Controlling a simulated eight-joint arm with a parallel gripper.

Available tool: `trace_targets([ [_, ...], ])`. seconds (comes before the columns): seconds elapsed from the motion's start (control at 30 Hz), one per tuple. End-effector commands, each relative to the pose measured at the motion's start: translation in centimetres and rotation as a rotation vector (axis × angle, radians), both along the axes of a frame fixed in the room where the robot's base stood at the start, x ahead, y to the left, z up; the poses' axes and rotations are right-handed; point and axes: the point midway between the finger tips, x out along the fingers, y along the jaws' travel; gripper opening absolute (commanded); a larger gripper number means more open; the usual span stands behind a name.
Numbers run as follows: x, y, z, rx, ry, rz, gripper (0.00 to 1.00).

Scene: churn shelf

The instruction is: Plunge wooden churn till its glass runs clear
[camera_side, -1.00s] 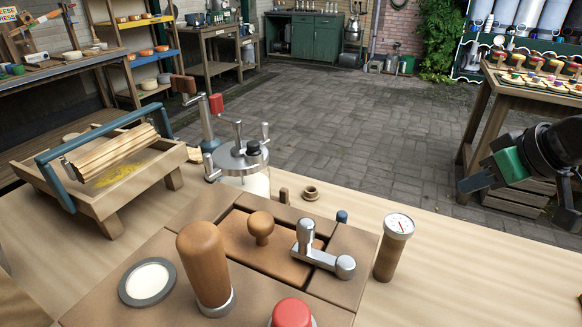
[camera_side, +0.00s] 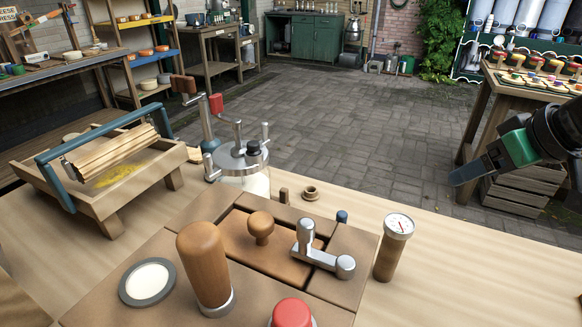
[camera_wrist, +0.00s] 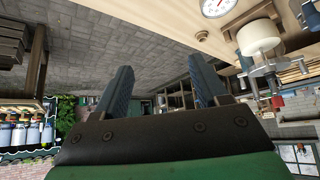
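The wooden churn (camera_side: 338,252) is a low brown block on the near bench, cut by dark seams. An upright wooden plunger handle (camera_side: 203,262) with a metal collar stands on it. A round glass (camera_side: 147,282) with a grey rim lies at its left and looks cloudy white. A wooden knob (camera_side: 261,226), a metal crank (camera_side: 318,250) and a red button (camera_side: 291,312) are also on it. My gripper (camera_wrist: 160,75) is open and empty, its two dark fingers apart in the wrist view. In the side view it is at the far right, well away from the churn.
A dial gauge on a wooden post (camera_side: 393,246) stands right of the churn. A metal-lidded jar (camera_side: 241,163) with levers stands behind it, and a wooden trough with a blue handle (camera_side: 65,182) at left. The bench's right part (camera_side: 480,275) is clear.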

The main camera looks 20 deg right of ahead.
Motion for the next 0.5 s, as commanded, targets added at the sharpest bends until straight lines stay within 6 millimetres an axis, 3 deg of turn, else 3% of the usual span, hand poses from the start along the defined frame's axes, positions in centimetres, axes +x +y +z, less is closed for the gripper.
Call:
trace_targets([
  [0.5, 0.00, 0.00, 0.05, 0.000, 0.000, 0.000, 0.74],
])
